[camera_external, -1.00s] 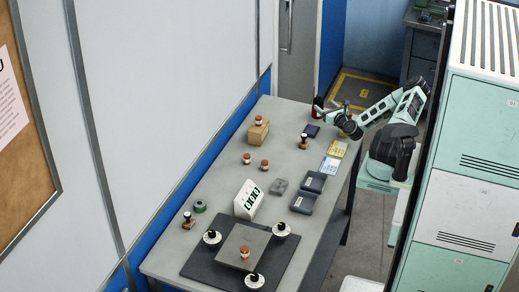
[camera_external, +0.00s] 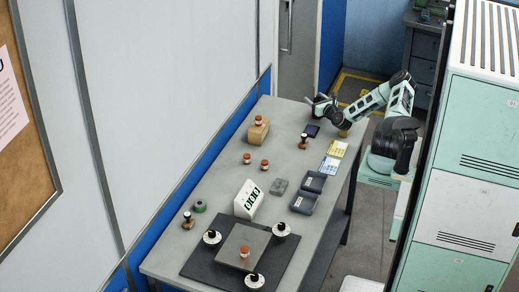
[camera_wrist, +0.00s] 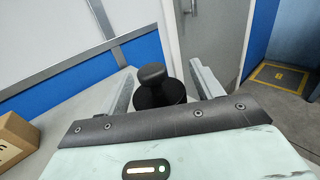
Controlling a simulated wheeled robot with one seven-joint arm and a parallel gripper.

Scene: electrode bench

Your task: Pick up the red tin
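My gripper (camera_external: 318,103) is at the far end of the bench in the external view. In the wrist view its two fingers (camera_wrist: 157,62) stand apart, so it is open. A black round knob on a dark round body (camera_wrist: 152,88) stands upright between or just beyond the fingers. I cannot see a gap or contact clearly. Its lower part is hidden by my gripper, and no red shows on it in the wrist view. The earlier external frame shows a dark red thing at this spot, possibly the red tin; my gripper now largely covers it.
A cardboard box (camera_external: 257,135) with a small orange-banded jar (camera_external: 259,119) on it stands to the left. A wooden-handled stamp-like thing (camera_external: 303,142) and a dark blue pad (camera_external: 311,131) are close to my arm. The wall runs along the bench's left side.

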